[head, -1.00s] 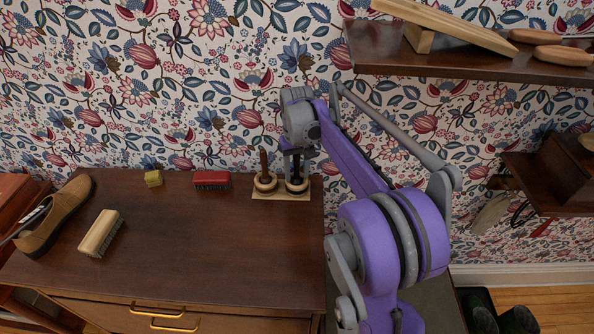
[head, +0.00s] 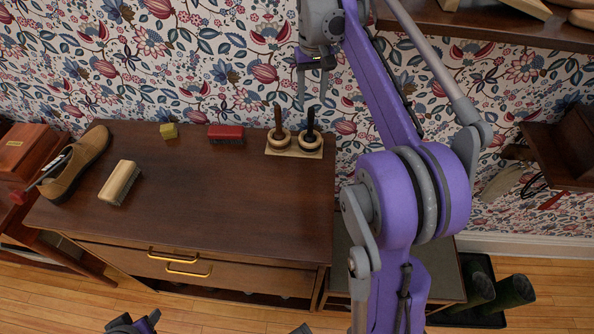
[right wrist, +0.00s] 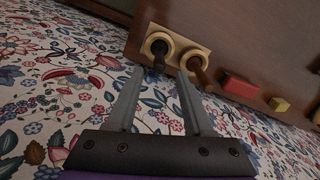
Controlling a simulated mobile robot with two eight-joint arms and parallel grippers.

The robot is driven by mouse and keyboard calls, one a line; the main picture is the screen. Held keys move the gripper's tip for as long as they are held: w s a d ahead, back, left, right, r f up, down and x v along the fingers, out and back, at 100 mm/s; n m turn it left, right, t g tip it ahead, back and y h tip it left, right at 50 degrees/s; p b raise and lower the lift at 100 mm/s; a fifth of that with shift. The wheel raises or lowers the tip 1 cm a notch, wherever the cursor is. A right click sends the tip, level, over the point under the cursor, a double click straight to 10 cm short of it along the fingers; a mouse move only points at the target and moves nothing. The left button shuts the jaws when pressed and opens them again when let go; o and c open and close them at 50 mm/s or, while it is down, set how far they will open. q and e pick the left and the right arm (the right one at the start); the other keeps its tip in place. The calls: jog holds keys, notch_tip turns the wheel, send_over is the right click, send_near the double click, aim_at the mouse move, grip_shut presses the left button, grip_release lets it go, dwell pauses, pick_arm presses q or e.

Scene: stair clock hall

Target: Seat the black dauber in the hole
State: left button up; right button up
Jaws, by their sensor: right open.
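The black dauber (head: 311,121) stands upright in the right-hand ring of a pale wooden stand (head: 285,152) at the dresser's back right corner. A brown-handled dauber (head: 277,118) stands in the left-hand ring. In the right wrist view, the black dauber (right wrist: 159,55) is just beyond the fingertips and the brown one (right wrist: 199,72) is to its right. My right gripper (head: 312,92) is open and empty, pointing down above the black dauber, apart from it. The dauber's lower end is hidden in the ring. My left gripper's fingers do not show.
A red brush (head: 226,134), a yellow block (head: 169,131), a pale-backed brush (head: 119,183) and a tan shoe (head: 82,165) are on the dresser (head: 220,210). A wall shelf (head: 500,25) is at upper right. The dresser's front middle is clear.

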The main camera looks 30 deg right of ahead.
jog(key=s+a+f+n+t, duration=0.25)
jog(key=s+a+f, duration=0.25)
jog(key=s+a, duration=0.5)
jog(key=s+a+f+t, duration=0.1)
jog(key=s+a+f, duration=0.2)
jog(key=s+a+f+n+t, duration=0.1)
jog(key=s+a+f, duration=0.3)
jog(key=s+a+f+n+t, duration=0.1)
jog(key=s+a+f, duration=0.2)
jog(key=f, duration=0.1)
jog(key=shift+s+a+f, duration=0.25)
jog(key=shift+s+a, duration=0.1)
jog(key=shift+s, duration=0.05)
jog(key=shift+a+f, duration=0.1)
jog(key=shift+f, duration=0.1)
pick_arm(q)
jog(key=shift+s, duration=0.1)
pick_arm(e)
jog(key=shift+s, duration=0.15)
